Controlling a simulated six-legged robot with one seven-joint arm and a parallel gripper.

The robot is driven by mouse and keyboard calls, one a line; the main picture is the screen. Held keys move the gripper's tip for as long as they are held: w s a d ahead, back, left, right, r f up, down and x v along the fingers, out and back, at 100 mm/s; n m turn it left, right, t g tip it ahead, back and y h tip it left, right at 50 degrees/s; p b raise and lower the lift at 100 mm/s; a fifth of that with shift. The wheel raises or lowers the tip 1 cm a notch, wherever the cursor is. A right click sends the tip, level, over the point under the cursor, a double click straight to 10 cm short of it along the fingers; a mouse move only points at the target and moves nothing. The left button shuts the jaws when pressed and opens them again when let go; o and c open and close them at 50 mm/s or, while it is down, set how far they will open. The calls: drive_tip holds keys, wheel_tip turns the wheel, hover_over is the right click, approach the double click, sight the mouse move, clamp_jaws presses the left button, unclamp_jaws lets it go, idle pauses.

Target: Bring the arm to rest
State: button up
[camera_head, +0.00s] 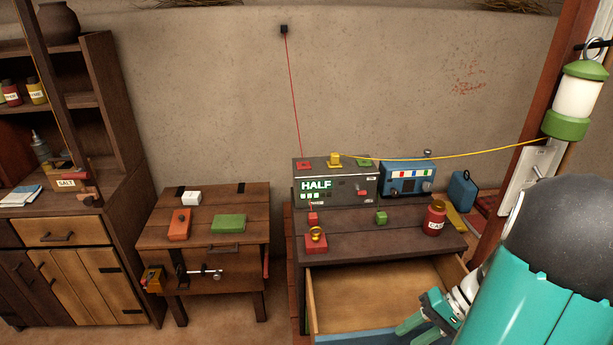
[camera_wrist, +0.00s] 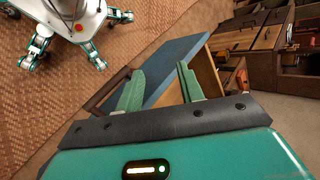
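My gripper (camera_head: 412,331) is low at the right of the head view, by the front of an open drawer (camera_head: 375,292). In the wrist view its two green fingers (camera_wrist: 160,72) stand apart with nothing held between them. The drawer's blue front panel (camera_wrist: 175,62) lies beyond the fingers there, with a dark handle bar (camera_wrist: 104,92) near the left finger. I cannot tell whether a finger touches the panel. My teal arm fills the lower right of the head view.
The desk (camera_head: 350,240) above the drawer holds a grey box reading HALF (camera_head: 330,186), a blue device (camera_head: 406,180) and a red can (camera_head: 434,218). A small wooden table (camera_head: 205,205) stands left. A white-green lantern (camera_head: 577,97) hangs near my arm. Woven floor (camera_wrist: 55,105) is open.

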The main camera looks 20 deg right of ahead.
drive_tip(key=w+a+r+n+t+h, duration=0.3)
drive_tip(key=a+r+n+h, duration=0.3)
drive_tip(key=a+r, duration=1.3)
drive_tip(key=a+h, duration=0.2)
drive_tip(key=a, duration=0.1)
drive_tip(key=shift+n, duration=0.4)
